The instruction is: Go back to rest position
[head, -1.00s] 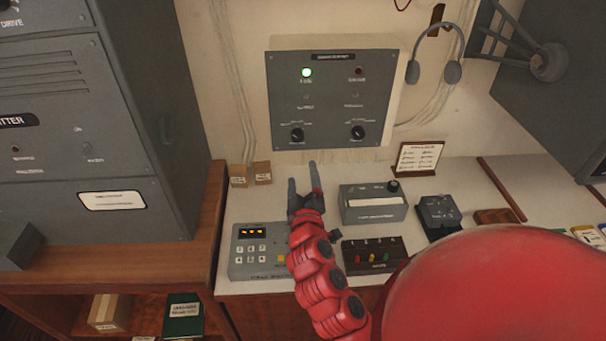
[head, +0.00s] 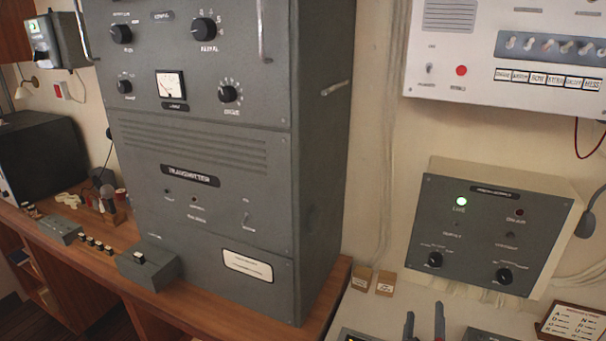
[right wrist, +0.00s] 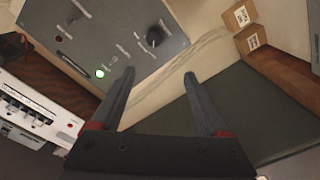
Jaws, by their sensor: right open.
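My right gripper (head: 424,325) shows only by its two dark fingertips at the bottom edge of the head view, in front of and below the grey wall panel with a lit green lamp (head: 490,238). In the right wrist view the gripper (right wrist: 160,85) has its fingers spread apart with nothing between them. The same panel (right wrist: 115,35) lies beyond the fingers at the upper left, with its green lamp lit. My left gripper is in neither view now.
A tall grey transmitter cabinet (head: 225,150) stands on the wooden desk (head: 90,265). Two small cardboard boxes (head: 373,280) sit by the wall. A white switch panel (head: 510,60) hangs at the upper right. A framed card (head: 573,322) stands at the lower right.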

